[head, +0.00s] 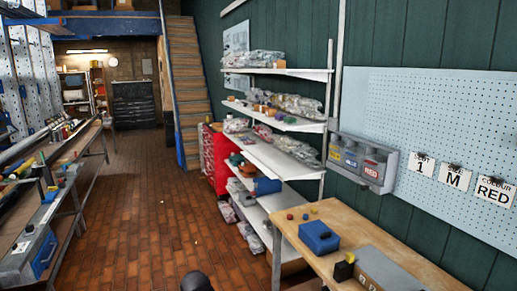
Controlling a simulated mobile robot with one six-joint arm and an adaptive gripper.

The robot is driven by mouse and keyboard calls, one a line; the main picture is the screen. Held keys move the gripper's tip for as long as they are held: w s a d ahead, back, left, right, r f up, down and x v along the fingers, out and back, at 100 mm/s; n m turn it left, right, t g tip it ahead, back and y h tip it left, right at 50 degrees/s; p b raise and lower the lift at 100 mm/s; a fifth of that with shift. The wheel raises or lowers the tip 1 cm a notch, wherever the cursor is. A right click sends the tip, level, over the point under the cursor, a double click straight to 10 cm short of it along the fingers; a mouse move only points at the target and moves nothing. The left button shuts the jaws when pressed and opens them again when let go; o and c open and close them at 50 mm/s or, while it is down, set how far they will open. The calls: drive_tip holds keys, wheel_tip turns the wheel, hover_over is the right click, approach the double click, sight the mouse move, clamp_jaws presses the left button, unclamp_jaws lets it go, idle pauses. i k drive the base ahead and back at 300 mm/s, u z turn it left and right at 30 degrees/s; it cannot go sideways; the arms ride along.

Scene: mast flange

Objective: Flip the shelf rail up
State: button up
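A white shelf unit (300,74) stands against the green wall in the middle of the head view. It has several levels loaded with bagged goods. The middle shelf (275,160) reaches further out than those above it. Its pale front edge looks flat, and I cannot make out a separate shelf rail or its position at this size. My gripper is not clearly in view. A dark rounded shape (196,281) at the bottom edge may be part of my arm, well short of the shelves.
A wooden bench (345,235) with a blue box (319,237) stands at the lower right, before the shelves. A long workbench (75,178) lines the left. Red drawers (216,160) and stairs (188,80) stand behind. The brick floor (150,215) between is clear.

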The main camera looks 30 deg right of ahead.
sight(256, 164)
drive_tip(key=z, duration=0.05)
drive_tip(key=k, duration=0.7)
drive_tip(key=z, duration=0.6)
drive_tip(key=k, duration=0.65)
drive_tip(key=z, duration=0.55)
drive_tip(key=i, duration=1.55)
drive_tip(key=u, duration=0.3)
